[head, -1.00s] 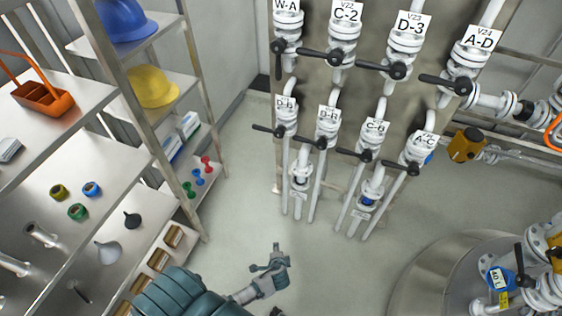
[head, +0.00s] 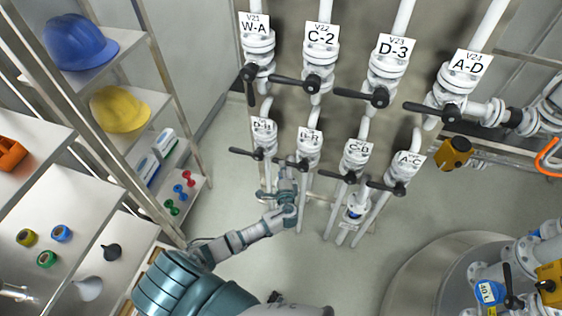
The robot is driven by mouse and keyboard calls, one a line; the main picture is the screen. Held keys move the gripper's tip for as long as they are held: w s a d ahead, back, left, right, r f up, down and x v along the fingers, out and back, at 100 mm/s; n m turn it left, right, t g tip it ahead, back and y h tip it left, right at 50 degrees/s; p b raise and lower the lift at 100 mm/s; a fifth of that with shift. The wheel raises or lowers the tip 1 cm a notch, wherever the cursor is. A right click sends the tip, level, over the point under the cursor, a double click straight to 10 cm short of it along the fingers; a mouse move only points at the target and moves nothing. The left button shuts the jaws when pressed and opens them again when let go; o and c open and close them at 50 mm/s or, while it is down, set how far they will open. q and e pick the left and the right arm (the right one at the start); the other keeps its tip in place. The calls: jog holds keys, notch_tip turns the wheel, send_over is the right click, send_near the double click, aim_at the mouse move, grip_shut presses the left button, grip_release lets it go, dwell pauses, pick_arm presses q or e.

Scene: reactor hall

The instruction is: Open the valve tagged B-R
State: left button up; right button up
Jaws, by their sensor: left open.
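The valve tagged B-R (head: 309,137) is in the lower row in the head view, second from the left, between D-labelled and C-labelled valves. It is white with a black lever (head: 303,164) that points left, across the pipe. My left gripper (head: 286,170) is open, just at the left end of that lever. Its fingers overlap the lever end in the picture, and I cannot tell whether they touch it. My left arm reaches up to it from the bottom left. My right gripper is not clearly visible.
Neighbouring levers sit close: the lower-left valve's (head: 248,153) on the left and the C-labelled valve's (head: 338,175) on the right. Upper-row valves (head: 315,83) hang above. Shelves with a blue helmet (head: 80,42) and a yellow helmet (head: 120,108) stand left. The floor below is clear.

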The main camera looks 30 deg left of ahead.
pick_arm(q)
jog(key=x, duration=0.5)
jog(key=shift+w+a+f, duration=0.15)
jog(key=shift+a+f, duration=0.1)
jog(key=shift+a, duration=0.15)
jog(key=shift+d+r, duration=0.1)
jog(key=shift+d, duration=0.25)
jog(key=c, duration=0.8)
jog(key=shift+a, duration=0.15)
grip_shut()
